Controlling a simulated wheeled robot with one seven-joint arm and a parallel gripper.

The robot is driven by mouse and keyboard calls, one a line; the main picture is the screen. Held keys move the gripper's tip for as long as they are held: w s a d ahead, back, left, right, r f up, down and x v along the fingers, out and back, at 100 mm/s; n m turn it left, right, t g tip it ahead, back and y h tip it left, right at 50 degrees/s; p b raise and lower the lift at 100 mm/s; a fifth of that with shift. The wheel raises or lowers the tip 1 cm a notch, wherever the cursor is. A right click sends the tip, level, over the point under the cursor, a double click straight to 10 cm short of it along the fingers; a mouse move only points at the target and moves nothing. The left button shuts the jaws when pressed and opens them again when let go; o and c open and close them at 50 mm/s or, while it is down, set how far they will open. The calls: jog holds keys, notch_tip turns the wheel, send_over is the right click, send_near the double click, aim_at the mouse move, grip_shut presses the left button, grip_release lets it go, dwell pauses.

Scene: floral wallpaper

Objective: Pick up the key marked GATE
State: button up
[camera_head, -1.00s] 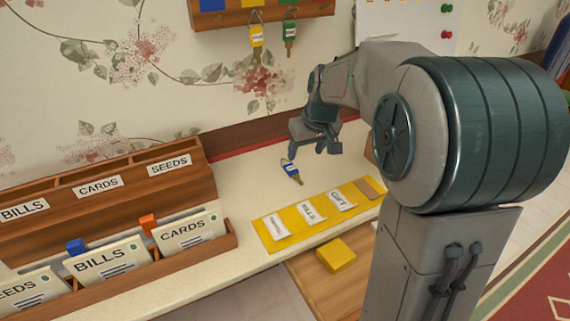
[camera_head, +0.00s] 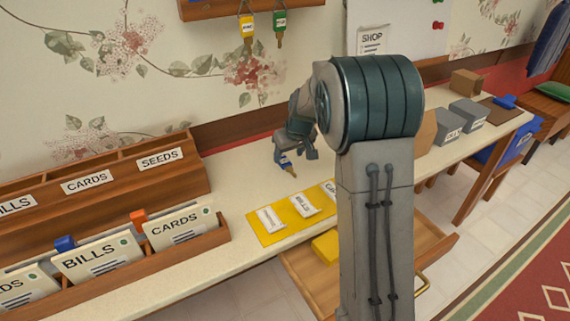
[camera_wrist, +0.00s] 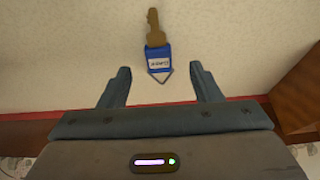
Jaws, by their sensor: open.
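A key with a blue tag (camera_head: 287,165) lies on the cream worktop near the wall. In the wrist view its brass shaft (camera_wrist: 154,27) points away and its blue tag (camera_wrist: 158,58) lies nearer, with a wire ring. The tag's white label is upside down and too small to read surely. My gripper (camera_wrist: 160,75) is open, one finger on each side of the tag's near end, apart from it. In the head view my gripper (camera_head: 295,152) is just above the key and partly covers it.
Yellow-tagged (camera_head: 247,28) and green-tagged (camera_head: 280,26) keys hang on a wall rack. A yellow mat (camera_head: 252,222) with white labels lies in front of the key. Wooden letter racks (camera_head: 190,188) stand left. An open drawer (camera_head: 300,272) holds a yellow block (camera_head: 326,246). Grey boxes stand right.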

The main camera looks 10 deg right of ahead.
aim_at(285, 162)
jog(key=shift+w+x, duration=0.25)
jog(key=shift+x, duration=2.1)
jog(key=shift+r, duration=0.15)
jog(key=c, duration=1.1)
jog(key=shift+o, duration=0.2)
